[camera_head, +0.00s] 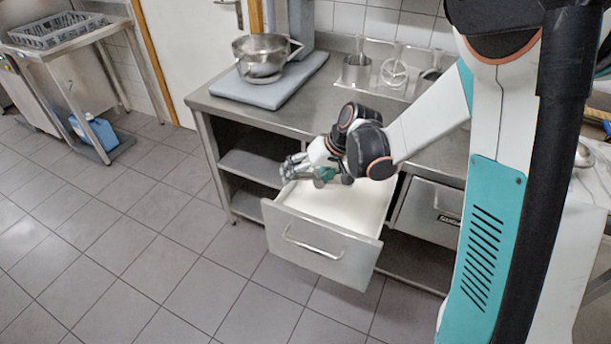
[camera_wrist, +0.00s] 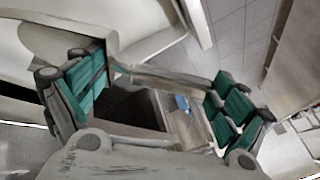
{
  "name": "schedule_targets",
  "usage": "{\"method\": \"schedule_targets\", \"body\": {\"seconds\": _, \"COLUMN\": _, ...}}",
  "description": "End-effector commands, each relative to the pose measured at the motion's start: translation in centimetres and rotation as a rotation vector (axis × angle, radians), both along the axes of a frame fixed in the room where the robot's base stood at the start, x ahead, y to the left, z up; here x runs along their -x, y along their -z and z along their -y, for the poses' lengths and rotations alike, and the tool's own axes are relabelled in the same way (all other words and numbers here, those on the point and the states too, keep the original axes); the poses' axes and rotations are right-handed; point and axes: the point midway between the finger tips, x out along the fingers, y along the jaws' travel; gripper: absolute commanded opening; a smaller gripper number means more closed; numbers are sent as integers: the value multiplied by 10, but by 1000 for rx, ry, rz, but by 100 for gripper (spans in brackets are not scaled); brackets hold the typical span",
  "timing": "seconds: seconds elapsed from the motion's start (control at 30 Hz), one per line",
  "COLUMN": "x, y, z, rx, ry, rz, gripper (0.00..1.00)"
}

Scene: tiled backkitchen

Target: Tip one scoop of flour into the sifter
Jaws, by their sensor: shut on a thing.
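My gripper (camera_head: 300,172) is over the left part of an open drawer (camera_head: 318,247) that holds white flour (camera_head: 347,207). In the wrist view its teal-padded fingers (camera_wrist: 158,95) stand apart, with a greyish bar, apparently the scoop's handle (camera_wrist: 165,77), spanning between them. The scoop's bowl and any flour in it cannot be made out. On the counter's back ledge stand a metal cup (camera_head: 356,72) and a round, spoked vessel (camera_head: 394,74); I cannot tell for certain which is the sifter.
A metal bowl (camera_head: 262,60) sits on a grey stand base (camera_head: 245,93) on the steel counter (camera_head: 300,112). Open shelves (camera_head: 252,167) lie left of the drawer, and a closed labelled drawer (camera_head: 430,212) lies right. The tiled floor (camera_head: 130,245) in front is clear.

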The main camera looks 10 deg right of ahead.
Motion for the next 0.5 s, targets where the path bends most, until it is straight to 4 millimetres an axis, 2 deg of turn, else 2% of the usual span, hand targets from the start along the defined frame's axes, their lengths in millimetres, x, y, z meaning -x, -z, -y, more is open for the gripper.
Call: {"method": "schedule_targets", "body": {"seconds": 0.5, "x": 0, "y": -44, "z": -1, "rx": 97, "ry": -1, "rz": 24, "gripper": 49}}
